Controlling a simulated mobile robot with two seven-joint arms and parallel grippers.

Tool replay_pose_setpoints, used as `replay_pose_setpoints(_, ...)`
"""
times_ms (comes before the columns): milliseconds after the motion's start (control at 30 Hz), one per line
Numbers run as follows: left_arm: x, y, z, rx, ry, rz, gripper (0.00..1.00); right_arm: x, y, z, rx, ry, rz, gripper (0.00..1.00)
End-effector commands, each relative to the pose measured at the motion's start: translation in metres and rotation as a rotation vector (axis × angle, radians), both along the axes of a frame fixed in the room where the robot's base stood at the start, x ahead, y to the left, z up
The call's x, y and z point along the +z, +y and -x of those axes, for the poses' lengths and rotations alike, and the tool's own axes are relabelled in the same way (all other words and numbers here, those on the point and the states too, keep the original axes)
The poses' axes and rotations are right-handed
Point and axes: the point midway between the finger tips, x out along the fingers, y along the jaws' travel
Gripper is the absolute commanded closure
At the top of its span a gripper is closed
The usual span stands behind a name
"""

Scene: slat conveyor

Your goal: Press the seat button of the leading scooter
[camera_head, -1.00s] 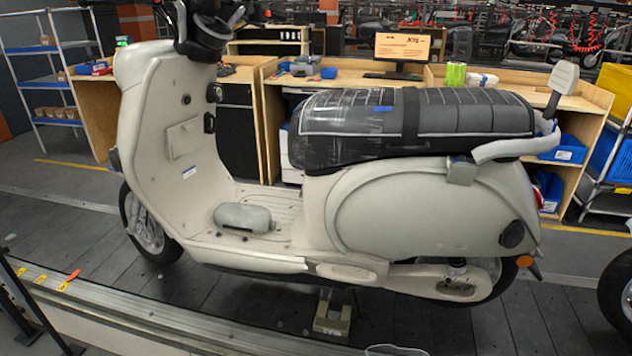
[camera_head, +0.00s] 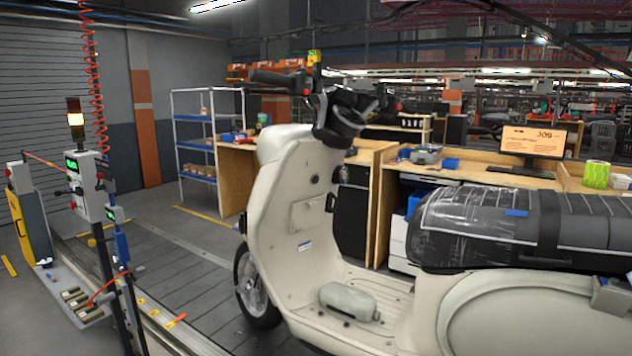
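A cream scooter (camera_head: 283,205) stands upright on the slat conveyor (camera_head: 185,262), its front toward the left and its rear cut off by the right edge. Its black seat (camera_head: 545,232) is partly wrapped in clear plastic and carries a small blue tag (camera_head: 516,212). I cannot make out a seat button for certain. A round dark spot (camera_head: 314,179) and a dark fitting (camera_head: 330,202) show on the inner side of the front shield. Neither of my grippers is in view.
A control post (camera_head: 88,187) with a lit lamp and a yellow-grey cabinet (camera_head: 34,222) stand at the left beside the conveyor edge. A blue-shelved rack (camera_head: 194,145), wooden benches and a monitor (camera_head: 531,141) stand behind. The slats left of the scooter are clear.

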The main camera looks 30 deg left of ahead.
Motion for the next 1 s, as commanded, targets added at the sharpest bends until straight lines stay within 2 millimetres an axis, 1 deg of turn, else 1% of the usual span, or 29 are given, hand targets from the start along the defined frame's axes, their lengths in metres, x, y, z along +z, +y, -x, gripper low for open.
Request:
replay_pose_setpoints(133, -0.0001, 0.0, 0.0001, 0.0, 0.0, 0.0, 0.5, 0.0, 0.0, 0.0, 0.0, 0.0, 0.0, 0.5)
replay_pose_setpoints(167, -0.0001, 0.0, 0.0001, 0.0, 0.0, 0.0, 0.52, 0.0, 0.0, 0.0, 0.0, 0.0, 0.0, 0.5)
replay_pose_setpoints(500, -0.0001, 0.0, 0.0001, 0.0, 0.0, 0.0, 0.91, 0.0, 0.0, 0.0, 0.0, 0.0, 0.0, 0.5)
replay_pose_setpoints(600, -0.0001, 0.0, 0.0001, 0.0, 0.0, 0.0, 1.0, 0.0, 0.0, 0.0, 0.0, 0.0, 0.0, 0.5)
replay_pose_setpoints(1000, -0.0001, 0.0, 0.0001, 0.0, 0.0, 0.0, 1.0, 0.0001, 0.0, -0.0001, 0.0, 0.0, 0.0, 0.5)
